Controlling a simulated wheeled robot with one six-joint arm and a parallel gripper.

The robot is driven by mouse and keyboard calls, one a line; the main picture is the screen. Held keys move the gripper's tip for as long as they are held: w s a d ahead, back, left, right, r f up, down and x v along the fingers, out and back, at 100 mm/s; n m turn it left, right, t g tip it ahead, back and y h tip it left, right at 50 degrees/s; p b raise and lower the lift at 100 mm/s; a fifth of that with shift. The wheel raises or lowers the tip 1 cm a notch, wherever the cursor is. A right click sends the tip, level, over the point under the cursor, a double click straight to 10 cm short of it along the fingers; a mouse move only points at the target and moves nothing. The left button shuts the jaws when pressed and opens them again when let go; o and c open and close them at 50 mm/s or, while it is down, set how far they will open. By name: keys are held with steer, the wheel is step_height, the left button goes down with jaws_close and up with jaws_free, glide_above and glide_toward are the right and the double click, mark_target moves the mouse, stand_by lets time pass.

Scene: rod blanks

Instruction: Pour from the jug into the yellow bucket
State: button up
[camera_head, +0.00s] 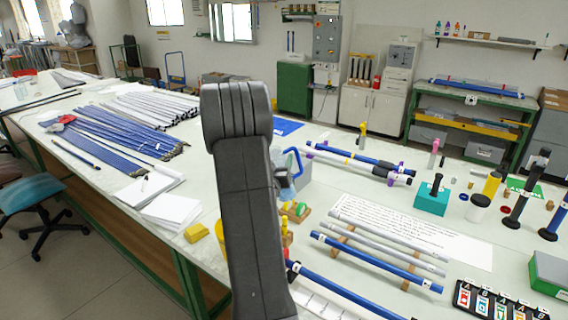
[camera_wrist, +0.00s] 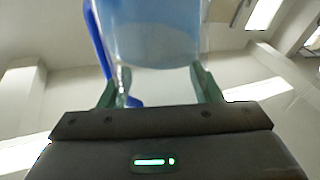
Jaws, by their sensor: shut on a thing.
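The jug (camera_wrist: 155,40) is clear with a blue handle (camera_wrist: 97,40), and something pale blue shows in it. My gripper (camera_wrist: 158,88) is shut on it, with a green finger on each side. In the head view, the jug's blue handle (camera_head: 293,152) and part of its clear body (camera_head: 304,172) show just right of my dark arm, above the table. My arm hides the rest of it and most of the gripper. I cannot make out the yellow bucket for sure; it may be behind my arm. I cannot tell the jug's exact tilt.
On the long white table (camera_head: 330,195), blue rods (camera_head: 375,262) lie on wooden supports right of my arm. Bundles of rods (camera_head: 115,135), papers (camera_head: 170,212) and a yellow block (camera_head: 197,232) lie to the left. A teal block (camera_head: 432,199) and a yellow cylinder (camera_head: 492,184) stand at right.

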steer(key=b, duration=0.1)
steer(key=a+n+t+b, duration=0.1)
steer(key=a+n+b, duration=0.1)
steer(key=b, duration=0.1)
steer(key=shift+s+f, duration=0.3)
steer(key=shift+s, duration=0.1)
steer(key=shift+s+a+r+n+t, duration=0.1)
steer(key=shift+a+r+n+t, duration=0.05)
steer(key=shift+n+t, duration=0.15)
steer(key=shift+y+b, duration=0.3)
steer(key=shift+b, duration=0.55)
steer(key=shift+r+n+b, duration=0.1)
steer(key=shift+n+b, duration=0.2)
steer(key=shift+n, duration=0.1)
steer(key=shift+n+t+b, duration=0.3)
steer(key=shift+t+b, duration=0.2)
steer(key=shift+b, duration=0.35)
